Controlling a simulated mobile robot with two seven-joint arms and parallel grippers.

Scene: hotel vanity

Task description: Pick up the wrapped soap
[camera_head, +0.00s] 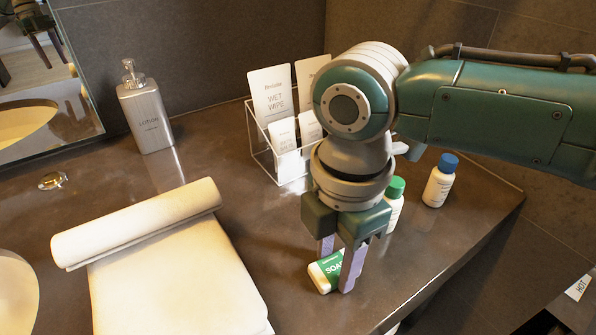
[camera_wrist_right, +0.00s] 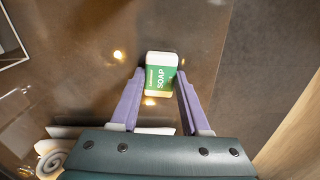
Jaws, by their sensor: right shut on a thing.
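The wrapped soap (camera_head: 322,272) is a small white bar with a green band lettered SOAP. It is near the front right edge of the dark counter in the head view. My right gripper (camera_head: 338,282) reaches down from above and is shut on the soap, one finger on each side. In the right wrist view the soap (camera_wrist_right: 161,74) shows between the tips of the purple fingers (camera_wrist_right: 158,85). Whether the soap touches the counter is hard to tell. My left gripper is not in view.
A rolled white towel (camera_head: 140,222) lies left of the soap. A clear holder (camera_head: 262,152) with wet wipe packets, a lotion dispenser (camera_head: 146,112), a green-capped bottle (camera_head: 394,205) and a blue-capped bottle (camera_head: 438,184) stand farther back. The counter edge (camera_head: 455,262) is close on the right.

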